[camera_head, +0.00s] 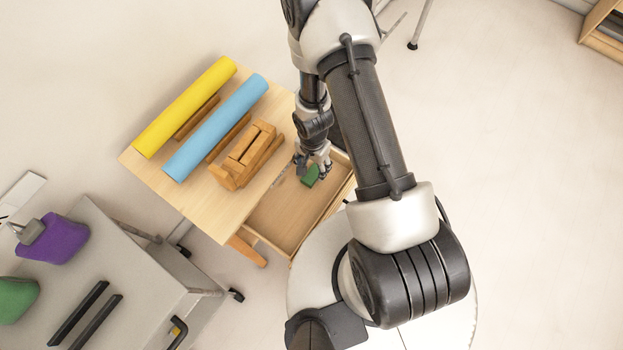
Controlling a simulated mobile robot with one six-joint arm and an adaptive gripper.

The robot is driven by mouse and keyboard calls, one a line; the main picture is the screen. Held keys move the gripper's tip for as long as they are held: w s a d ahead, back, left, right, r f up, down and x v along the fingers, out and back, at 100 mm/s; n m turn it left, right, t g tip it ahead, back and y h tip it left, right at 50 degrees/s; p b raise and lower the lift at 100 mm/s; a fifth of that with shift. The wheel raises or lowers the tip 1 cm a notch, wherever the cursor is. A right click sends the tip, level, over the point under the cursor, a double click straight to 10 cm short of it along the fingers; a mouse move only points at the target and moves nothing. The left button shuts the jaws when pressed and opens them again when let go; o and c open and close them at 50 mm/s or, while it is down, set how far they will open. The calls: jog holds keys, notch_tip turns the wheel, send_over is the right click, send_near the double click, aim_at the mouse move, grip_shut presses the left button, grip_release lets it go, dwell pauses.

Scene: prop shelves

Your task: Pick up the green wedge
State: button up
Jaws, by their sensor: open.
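The green wedge (311,175) is a small dark green block. It appears to lie inside the open drawer (285,222) at the front right of the wooden table. My gripper (313,168) is open right at the wedge, with its fingers around or just above it. From this view I cannot tell whether the fingers touch it. Part of the wedge is hidden by the fingers.
The table (205,205) carries a yellow roll (185,108), a blue roll (216,128) and a wooden block piece (247,155) close left of my gripper. A grey table (130,275) with purple (55,240) and green (15,298) items stands lower left. Floor at right is clear.

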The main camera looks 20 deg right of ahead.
aim_at(311, 175)
jog(key=shift+a+f+b, duration=0.15)
jog(key=shift+f+b, duration=2.55)
jog(key=shift+f, duration=0.1)
jog(key=shift+c, duration=0.3)
jog(key=c, duration=1.1)
